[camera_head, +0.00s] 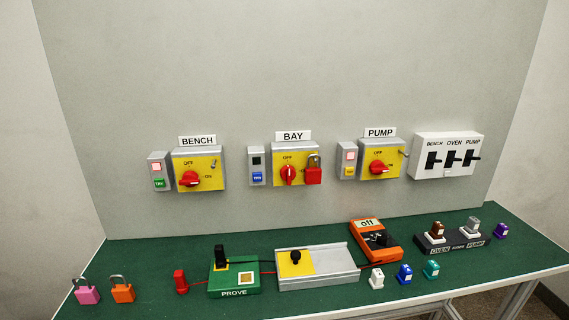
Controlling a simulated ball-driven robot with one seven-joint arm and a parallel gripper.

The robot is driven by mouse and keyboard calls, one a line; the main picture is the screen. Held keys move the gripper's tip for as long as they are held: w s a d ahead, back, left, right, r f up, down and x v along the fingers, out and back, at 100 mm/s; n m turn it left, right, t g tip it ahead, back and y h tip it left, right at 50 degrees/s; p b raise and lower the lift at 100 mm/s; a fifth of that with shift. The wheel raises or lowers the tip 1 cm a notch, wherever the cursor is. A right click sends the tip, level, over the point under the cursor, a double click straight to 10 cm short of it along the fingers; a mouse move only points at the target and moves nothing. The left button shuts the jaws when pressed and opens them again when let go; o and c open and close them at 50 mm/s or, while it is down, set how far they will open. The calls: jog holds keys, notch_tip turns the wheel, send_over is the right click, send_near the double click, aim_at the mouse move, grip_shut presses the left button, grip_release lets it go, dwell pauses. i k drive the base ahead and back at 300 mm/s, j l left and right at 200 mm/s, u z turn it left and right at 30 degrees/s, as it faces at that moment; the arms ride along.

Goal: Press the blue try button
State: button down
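The blue try button (257,176) sits low on a small grey box (257,156) on the wall, left of the BAY switch. A dark window shows above the button on that box. The BAY switch (291,159) has a yellow face with a red rotary handle (289,175). A red padlock (313,171) hangs at the right side of that switch. My gripper is not in view.
BENCH switch (199,160) with green try button (159,183), PUMP switch (380,155) with yellow button (350,171), and a white three-lever panel (476,142) share the wall. The green bench (185,254) below holds padlocks, testers and small coloured blocks.

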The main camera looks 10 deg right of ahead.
aim_at(257, 177)
jog(key=i+l, duration=0.15)
jog(key=l, duration=0.15)
jog(key=i+l, duration=0.2)
jog(key=l, duration=0.15)
jog(key=i+l, duration=0.15)
jog(key=l, duration=0.15)
jog(key=i+l+u, duration=0.1)
jog(key=l, duration=0.25)
jog(key=i+l, duration=0.2)
jog(key=l, duration=0.1)
